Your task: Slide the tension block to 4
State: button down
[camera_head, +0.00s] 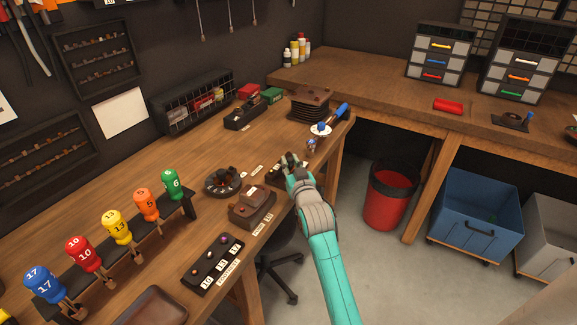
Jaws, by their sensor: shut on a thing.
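My gripper (291,160) is at the end of the teal and grey arm, low over the workbench near its front edge. It is shut on what seems to be the tension block, which the fingers mostly hide. A dark base (273,176) shows at the left of the gripper, partly covered by it. The numbers on its scale, including 4, are too small and hidden to read, so I cannot tell where the block stands along it.
A round black tray (222,181) and a brown box-like device (252,207) stand left of the gripper. A white dish (320,130) and a blue-handled tool (341,111) lie beyond it. Numbered coloured handles (117,227) stand at the left. A red bin (388,200) is on the floor.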

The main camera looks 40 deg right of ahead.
jog(key=d, duration=0.1)
jog(key=w+d, duration=0.1)
jog(key=d, duration=0.1)
jog(key=shift+w, duration=0.1)
jog(key=c, duration=1)
grip_release()
jog(key=v, duration=1.2)
